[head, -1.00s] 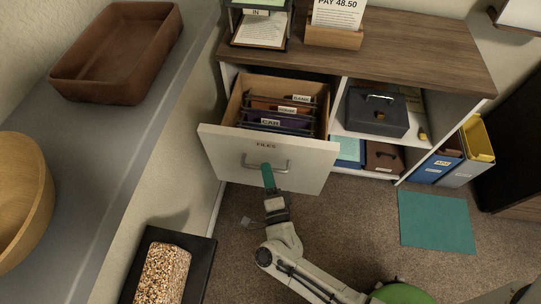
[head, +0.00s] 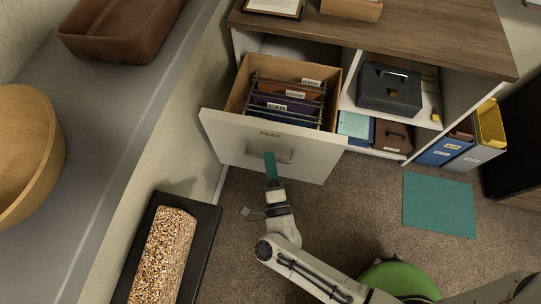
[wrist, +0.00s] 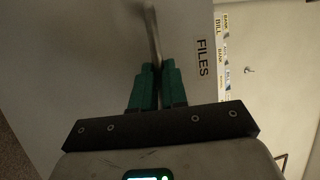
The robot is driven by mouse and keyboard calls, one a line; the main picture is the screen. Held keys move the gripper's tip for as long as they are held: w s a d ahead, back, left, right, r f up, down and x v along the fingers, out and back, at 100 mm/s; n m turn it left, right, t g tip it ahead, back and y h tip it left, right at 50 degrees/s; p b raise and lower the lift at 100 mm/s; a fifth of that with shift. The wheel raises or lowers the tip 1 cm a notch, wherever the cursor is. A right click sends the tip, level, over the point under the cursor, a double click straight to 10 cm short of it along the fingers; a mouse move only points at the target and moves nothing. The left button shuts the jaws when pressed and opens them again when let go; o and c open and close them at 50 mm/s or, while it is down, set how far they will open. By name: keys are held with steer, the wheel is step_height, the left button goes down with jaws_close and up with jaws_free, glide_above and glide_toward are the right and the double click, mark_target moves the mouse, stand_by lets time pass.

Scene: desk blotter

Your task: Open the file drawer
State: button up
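The file drawer (head: 228,131) has a white front marked FILES and stands pulled well out of the cabinet. Its wooden box shows several labelled hanging folders (head: 285,105) inside. A metal bar handle (head: 285,155) is on the front and also shows in the wrist view (wrist: 153,35). My gripper (head: 270,156) is at the handle, its green fingers close together. In the wrist view my gripper (wrist: 158,72) has the handle bar between its fingertips and looks shut on it. The fingers hide part of the bar.
The cabinet (head: 430,35) has open shelves with a black cash box (head: 388,90) and binders (head: 445,148). A teal mat (head: 440,204) lies on the carpet at right. A black tray (head: 195,250) with a speckled block is at lower left, near a grey counter (head: 95,130).

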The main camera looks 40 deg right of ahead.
steer(key=o, duration=0.4)
steer(key=shift+o, duration=0.2)
steer(key=b+v, duration=0.1)
steer(key=v, duration=0.9)
steer(key=shift+s+a+f, duration=0.2)
steer(key=shift+s, duration=0.15)
